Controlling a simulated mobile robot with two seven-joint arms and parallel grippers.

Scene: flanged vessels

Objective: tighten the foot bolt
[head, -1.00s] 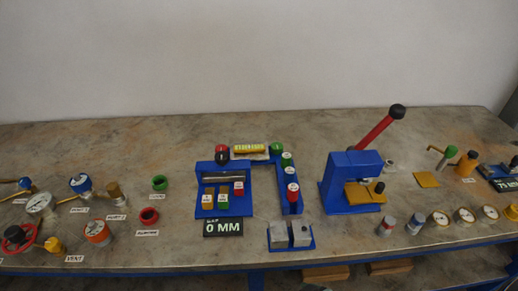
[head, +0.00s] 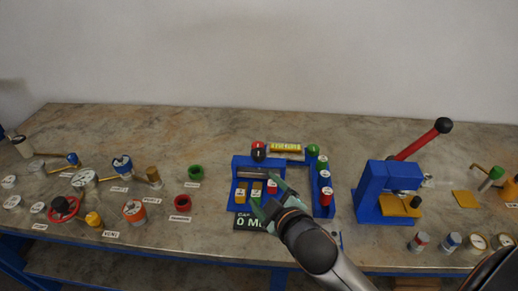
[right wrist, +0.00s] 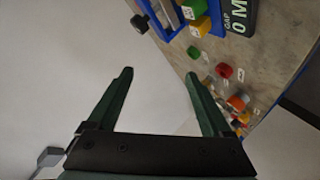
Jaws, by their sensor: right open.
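A blue fixture (head: 238,172) with a grey bar stands mid-bench, with yellow, green and red labelled blocks at its front. A dark knob (head: 258,155) is at its back edge; a dark knob on a shaft (right wrist: 140,23) also shows beside the blue fixture in the right wrist view. No part is marked as the foot bolt, and I cannot tell which it is. My right gripper (head: 265,193) is open over the fixture's front, partly covering the gap display (head: 248,223). Its fingers (right wrist: 158,73) have nothing between them in the right wrist view. My left gripper is out of view.
A blue press (head: 373,190) with a red lever stands right of the fixture. Green (head: 195,172) and red (head: 182,203) cups and several gauges and valves lie to the left. My right arm hides the grey block area in front.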

